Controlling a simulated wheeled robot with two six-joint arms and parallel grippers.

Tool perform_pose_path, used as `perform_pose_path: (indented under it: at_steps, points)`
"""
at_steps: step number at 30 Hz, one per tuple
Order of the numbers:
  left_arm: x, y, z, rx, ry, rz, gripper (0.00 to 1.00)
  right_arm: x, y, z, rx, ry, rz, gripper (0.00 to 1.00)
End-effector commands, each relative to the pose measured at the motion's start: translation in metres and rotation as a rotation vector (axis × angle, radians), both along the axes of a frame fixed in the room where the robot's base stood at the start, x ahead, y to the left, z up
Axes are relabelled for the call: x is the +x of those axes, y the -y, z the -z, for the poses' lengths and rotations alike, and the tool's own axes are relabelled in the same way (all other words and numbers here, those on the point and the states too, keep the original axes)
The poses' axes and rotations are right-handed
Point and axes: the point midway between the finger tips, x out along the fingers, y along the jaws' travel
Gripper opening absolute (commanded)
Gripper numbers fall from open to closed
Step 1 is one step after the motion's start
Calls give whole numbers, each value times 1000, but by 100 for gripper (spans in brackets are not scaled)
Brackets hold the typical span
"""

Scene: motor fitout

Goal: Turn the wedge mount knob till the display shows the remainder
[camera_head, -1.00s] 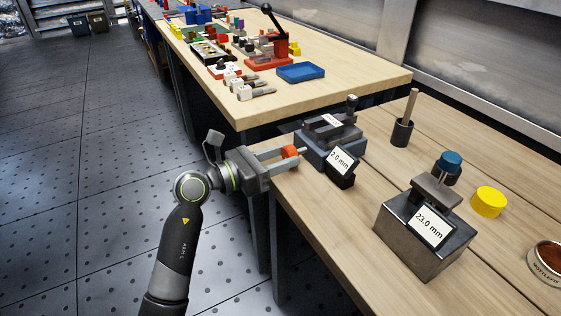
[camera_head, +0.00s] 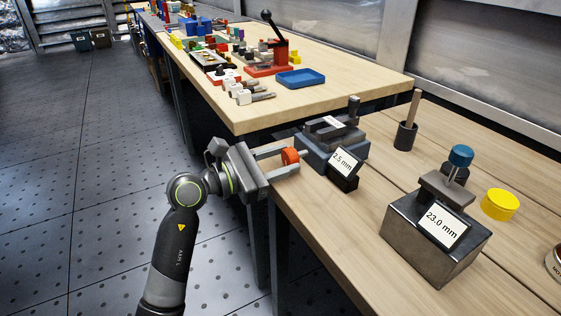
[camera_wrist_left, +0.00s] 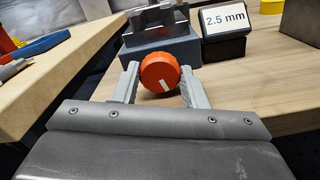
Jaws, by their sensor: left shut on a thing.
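The orange wedge mount knob (camera_head: 290,157) sits on the left side of the dark blue-grey wedge mount (camera_head: 318,152). The knob also shows in the left wrist view (camera_wrist_left: 159,73), with a white mark pointing down and slightly right. My left gripper (camera_head: 287,159) is shut on the knob, one finger on each side. The small display (camera_head: 343,162) in front of the mount reads 2.5 mm, also in the left wrist view (camera_wrist_left: 225,18). A second display (camera_head: 441,226), on a metal block (camera_head: 425,253) with a blue-topped knob (camera_head: 460,156), reads 23.0 mm. My right gripper is not in view.
A yellow cylinder (camera_head: 500,204) stands right of the metal block. The farther bench holds a blue tray (camera_head: 301,78), a red press (camera_head: 270,65) and several small parts.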

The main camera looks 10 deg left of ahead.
Motion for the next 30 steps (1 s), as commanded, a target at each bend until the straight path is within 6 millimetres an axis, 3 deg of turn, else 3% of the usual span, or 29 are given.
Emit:
perform_pose_path:
  at_steps: [5,6,11,23,30]
  points:
    - [0,0,0,1,-2,0,16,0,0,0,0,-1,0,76]
    - [0,0,0,1,-2,0,42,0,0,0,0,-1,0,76]
    - [0,0,0,0,-1,0,61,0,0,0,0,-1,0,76]
    - [0,-1,0,0,-2,0,61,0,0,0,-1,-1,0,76]
    - [-13,-20,1,3,-1,-4,61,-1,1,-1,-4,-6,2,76]
